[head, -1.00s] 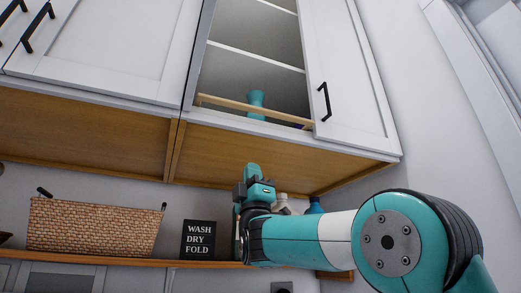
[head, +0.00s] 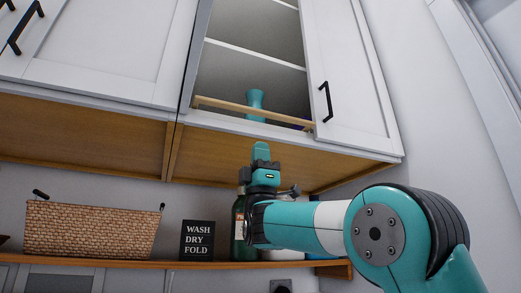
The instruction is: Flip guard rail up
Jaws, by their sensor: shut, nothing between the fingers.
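The guard rail (head: 232,106) is a thin wooden bar across the front of the bottom of the open upper cabinet (head: 245,72). It slopes slightly down to the right, where its end is near the white door. My gripper (head: 261,150) is shut and empty. It points up in front of the cabinet's wooden underside, below the rail in the picture and apart from it.
The white door with a black handle (head: 325,101) is at the right of the opening. Below, a shelf (head: 150,265) holds a wicker basket (head: 92,228), a black sign (head: 198,240) and a dark green bottle (head: 238,228), partly behind my arm.

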